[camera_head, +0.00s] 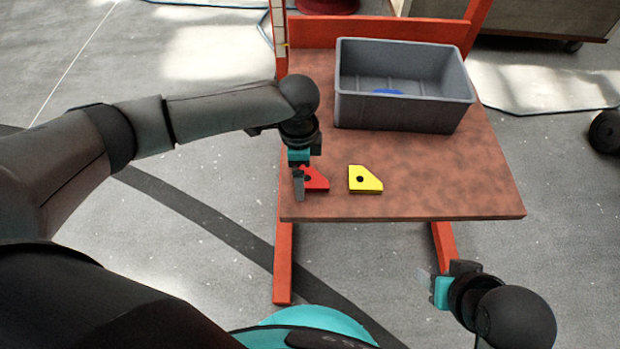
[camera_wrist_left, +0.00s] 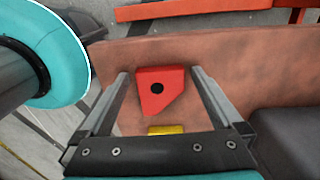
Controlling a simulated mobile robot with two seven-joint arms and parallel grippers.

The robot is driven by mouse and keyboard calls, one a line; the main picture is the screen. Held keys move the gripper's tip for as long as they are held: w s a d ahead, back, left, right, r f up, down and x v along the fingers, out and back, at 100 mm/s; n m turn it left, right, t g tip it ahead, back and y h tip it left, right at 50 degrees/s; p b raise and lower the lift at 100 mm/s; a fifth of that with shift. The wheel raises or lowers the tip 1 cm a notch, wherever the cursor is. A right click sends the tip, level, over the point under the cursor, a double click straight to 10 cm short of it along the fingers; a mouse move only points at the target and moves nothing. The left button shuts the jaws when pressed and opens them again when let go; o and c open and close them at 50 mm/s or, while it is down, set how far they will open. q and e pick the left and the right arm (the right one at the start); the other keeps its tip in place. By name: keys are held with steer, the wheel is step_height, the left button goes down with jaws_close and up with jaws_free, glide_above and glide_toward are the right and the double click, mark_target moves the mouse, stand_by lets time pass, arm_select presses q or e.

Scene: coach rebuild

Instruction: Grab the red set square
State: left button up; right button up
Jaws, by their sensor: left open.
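The red set square (camera_head: 317,180) lies flat near the left front of the brown tabletop, partly hidden by my left gripper in the head view. In the left wrist view the red set square (camera_wrist_left: 160,90), with a dark round hole, lies between the two fingers. My left gripper (camera_head: 299,198) is open and points down over it. The fingers (camera_wrist_left: 160,76) stand on either side of it with a gap on both sides. Whether the fingertips touch the table is unclear. My right gripper (camera_head: 426,285) is low at the right front, off the table, its fingers small and unclear.
A yellow set square (camera_head: 364,180) lies just right of the red one. A grey bin (camera_head: 400,113) with a blue thing (camera_head: 388,91) inside stands at the back of the table (camera_head: 450,180). The right front of the tabletop is clear.

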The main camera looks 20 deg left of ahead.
arm_select(q)
steer(key=c, duration=1.4)
steer(key=shift+r, duration=0.4)
step_height(320, 180, up, 8)
steer(key=p, duration=0.4)
steer(key=shift+f+p, duration=0.15)
steer(key=shift+p, duration=0.2)
step_height(320, 180, up, 12)
steer(key=p, duration=0.5)
steer(key=shift+f, duration=0.2)
arm_select(e)
steer(key=s+d+f+g, duration=0.1)
steer(key=s+f, duration=0.2)
steer(key=f, duration=0.6)
steer(key=s+d+f+g, duration=0.1)
steer(key=s+d+f, duration=0.1)
steer(key=f, duration=0.8)
steer(key=shift+s+g+h, duration=0.3)
steer(key=shift+s, duration=0.4)
